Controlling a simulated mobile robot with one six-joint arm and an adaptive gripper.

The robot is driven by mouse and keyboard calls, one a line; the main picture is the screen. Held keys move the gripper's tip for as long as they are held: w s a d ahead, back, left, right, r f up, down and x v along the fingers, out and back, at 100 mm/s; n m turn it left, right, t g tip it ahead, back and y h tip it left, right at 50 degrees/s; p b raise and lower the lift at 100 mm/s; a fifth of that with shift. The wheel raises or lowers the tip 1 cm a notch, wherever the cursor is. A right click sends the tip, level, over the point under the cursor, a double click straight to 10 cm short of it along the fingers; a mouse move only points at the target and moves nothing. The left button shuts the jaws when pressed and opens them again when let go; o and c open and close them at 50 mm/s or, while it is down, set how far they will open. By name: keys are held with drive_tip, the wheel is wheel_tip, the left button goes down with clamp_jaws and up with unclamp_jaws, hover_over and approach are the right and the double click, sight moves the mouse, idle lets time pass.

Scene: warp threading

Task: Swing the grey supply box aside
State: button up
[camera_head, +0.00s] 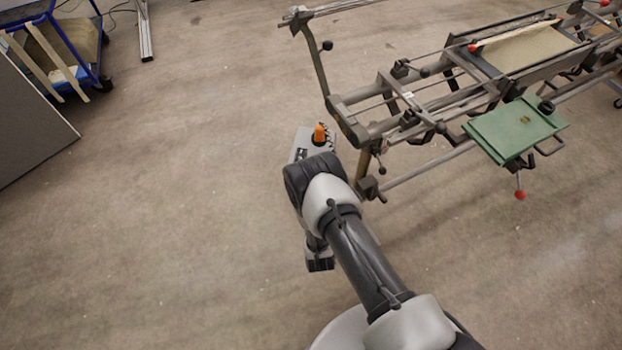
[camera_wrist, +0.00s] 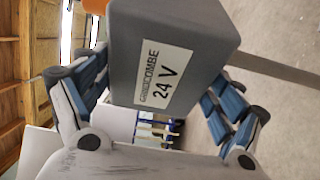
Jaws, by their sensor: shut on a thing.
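The grey supply box (camera_wrist: 205,38) fills the upper middle of the wrist view, with a white label reading "24 V" facing the camera. My gripper (camera_wrist: 160,75) has its blue-padded fingers on either side of the box and is shut on it; the contact is partly hidden by the box. In the head view the grey box (camera_head: 301,143) is beside the near left end of the loom, partly covered by my arm. An orange knob-like part (camera_head: 320,133) is on its top. My fingers are hidden in that view.
The metal loom frame (camera_head: 375,130) stands right of the box, very near it, with a green plate (camera_head: 514,129) and red-knobbed levers. A blue cart (camera_head: 90,45) and a grey panel (camera_head: 30,125) are at the far left. The floor left of the box is clear.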

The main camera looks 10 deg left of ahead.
idle(0.5)
drive_tip(key=o, duration=1.3)
drive_tip(key=shift+o, duration=0.2)
drive_tip(key=v, duration=0.7)
drive_tip(key=shift+s, duration=0.25)
drive_tip(key=shift+s, duration=0.1)
